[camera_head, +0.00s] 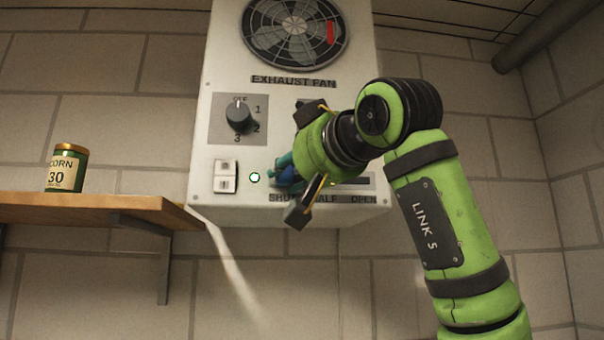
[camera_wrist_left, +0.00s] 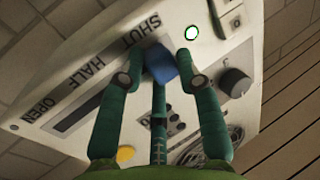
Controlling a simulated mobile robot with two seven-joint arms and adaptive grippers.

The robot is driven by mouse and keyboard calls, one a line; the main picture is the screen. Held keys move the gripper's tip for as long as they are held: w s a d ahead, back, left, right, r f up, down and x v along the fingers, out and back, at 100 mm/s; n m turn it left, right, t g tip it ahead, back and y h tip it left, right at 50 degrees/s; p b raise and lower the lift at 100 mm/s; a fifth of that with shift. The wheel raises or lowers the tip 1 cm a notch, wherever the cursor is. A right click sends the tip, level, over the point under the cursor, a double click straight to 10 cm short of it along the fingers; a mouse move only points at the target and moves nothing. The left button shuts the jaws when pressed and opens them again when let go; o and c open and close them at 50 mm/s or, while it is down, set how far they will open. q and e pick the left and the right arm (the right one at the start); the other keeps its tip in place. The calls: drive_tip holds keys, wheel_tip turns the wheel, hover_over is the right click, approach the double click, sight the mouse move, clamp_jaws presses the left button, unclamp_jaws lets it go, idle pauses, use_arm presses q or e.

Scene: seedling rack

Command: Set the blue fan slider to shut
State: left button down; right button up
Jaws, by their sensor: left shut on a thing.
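The blue fan slider (camera_wrist_left: 161,66) sits at the SHUT end of its slot in the left wrist view, next to the SHUT label. HALF and OPEN lie farther along the slot, which is bare there. My left gripper (camera_wrist_left: 159,57) has its teal fingers around the blue knob and is shut on it. In the head view the left gripper (camera_head: 286,170) is at the lower front of the exhaust fan box (camera_head: 203,140), above the SHUT label, and hides most of the slider. My right gripper is not in view.
A round dial (camera_head: 239,114) and a white rocker switch (camera_head: 225,177) are left of the gripper. A green light (camera_head: 254,176) glows close beside the fingers. A wooden shelf (camera_head: 100,208) with a corn can (camera_head: 67,168) is at the left.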

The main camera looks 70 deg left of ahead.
use_arm(q)
drive_tip(key=c, duration=0.9)
unclamp_jaws()
drive_tip(key=shift+s+r, duration=0.15)
drive_tip(key=shift+r, duration=0.15)
drive_tip(key=shift+d+f, duration=0.1)
drive_tip(key=shift+d, duration=0.2)
drive_tip(key=d, duration=1.1)
drive_tip(key=shift+w+d, duration=0.1)
drive_tip(key=shift+w, duration=0.25)
